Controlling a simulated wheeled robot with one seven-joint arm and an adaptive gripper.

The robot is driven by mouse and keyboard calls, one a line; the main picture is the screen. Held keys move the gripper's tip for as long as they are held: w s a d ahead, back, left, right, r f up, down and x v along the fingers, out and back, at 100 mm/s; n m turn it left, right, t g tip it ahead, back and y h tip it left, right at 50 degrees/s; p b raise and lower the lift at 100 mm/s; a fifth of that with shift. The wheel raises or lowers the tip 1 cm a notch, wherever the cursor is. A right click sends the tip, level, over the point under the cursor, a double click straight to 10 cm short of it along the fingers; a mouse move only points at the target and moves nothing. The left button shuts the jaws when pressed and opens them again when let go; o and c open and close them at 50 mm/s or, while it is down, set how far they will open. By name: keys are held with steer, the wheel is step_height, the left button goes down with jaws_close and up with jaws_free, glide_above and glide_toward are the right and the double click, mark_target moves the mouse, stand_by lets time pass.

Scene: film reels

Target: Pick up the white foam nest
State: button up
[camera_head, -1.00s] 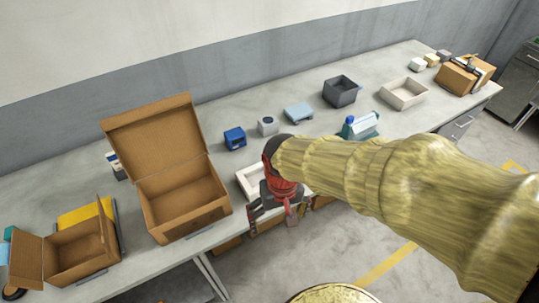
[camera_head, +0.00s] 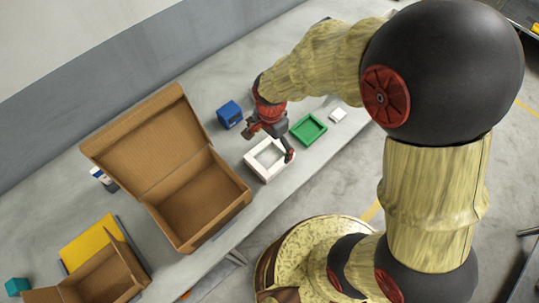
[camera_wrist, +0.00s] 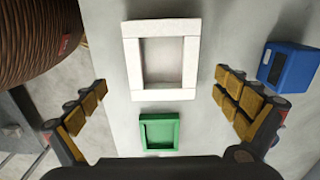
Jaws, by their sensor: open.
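The white foam nest (camera_head: 255,171) is a square open frame with a shallow recess, lying on the grey bench to the right of the big open cardboard box. It also shows in the wrist view (camera_wrist: 133,62), at the upper middle, and its recess looks empty. My gripper (camera_head: 268,144) is above the nest and covers part of its far side in the head view. In the wrist view my gripper (camera_wrist: 160,86) has its fingers spread wide, one on each side of the nest's near end, apart from it and with nothing between them.
A green tray (camera_head: 297,136) lies close beside the nest and also shows below it in the wrist view (camera_wrist: 146,147). A blue box (camera_head: 229,114) stands behind the nest. The open cardboard box (camera_head: 205,205) is to the left. A small white block (camera_head: 338,115) lies right of the tray.

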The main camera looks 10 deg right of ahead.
mark_target(270, 159)
steer(key=shift+w+a+f+b, duration=0.1)
steer(key=shift+f+b, duration=0.45)
steer(key=shift+f, duration=1.45)
steer(key=shift+w+a+f+b, duration=0.1)
steer(key=shift+f+b, duration=0.4)
steer(key=shift+f, duration=1.45)
steer(key=shift+s, duration=0.1)
steer(key=c, duration=0.3)
steer(key=c, duration=0.7)
